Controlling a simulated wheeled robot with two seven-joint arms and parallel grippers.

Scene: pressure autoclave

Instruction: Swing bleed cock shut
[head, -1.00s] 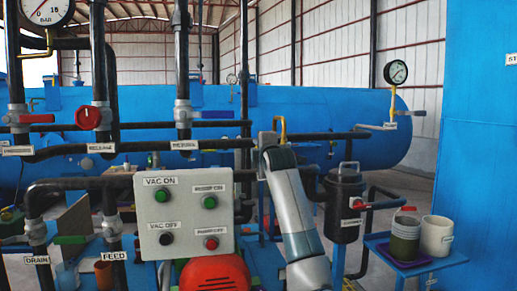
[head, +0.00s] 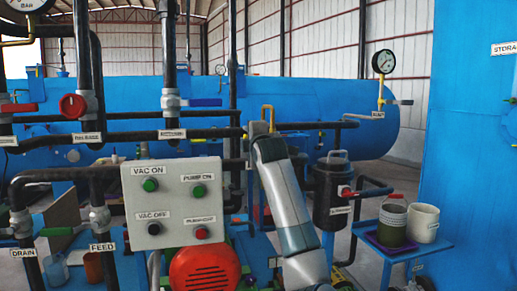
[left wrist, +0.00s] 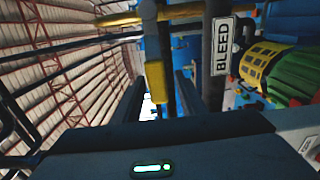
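In the left wrist view, a yellow lever (left wrist: 155,82) hangs below a small metal fitting on a yellow pipe (left wrist: 190,11). A dark pipe beside it carries a BLEED label (left wrist: 222,46). My left gripper (left wrist: 160,95) is open, its two dark fingers apart, with the lever's lower end appearing in the gap between them. I cannot tell whether either finger touches it. My right gripper is out of view.
A control box (head: 173,203) and a red motor (head: 205,268) stand left of my left arm. A black canister (head: 328,197) stands close on its right. A side shelf (head: 405,250) holds two cups. Dark pipes cross behind the gripper, before the blue vessel (head: 310,90).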

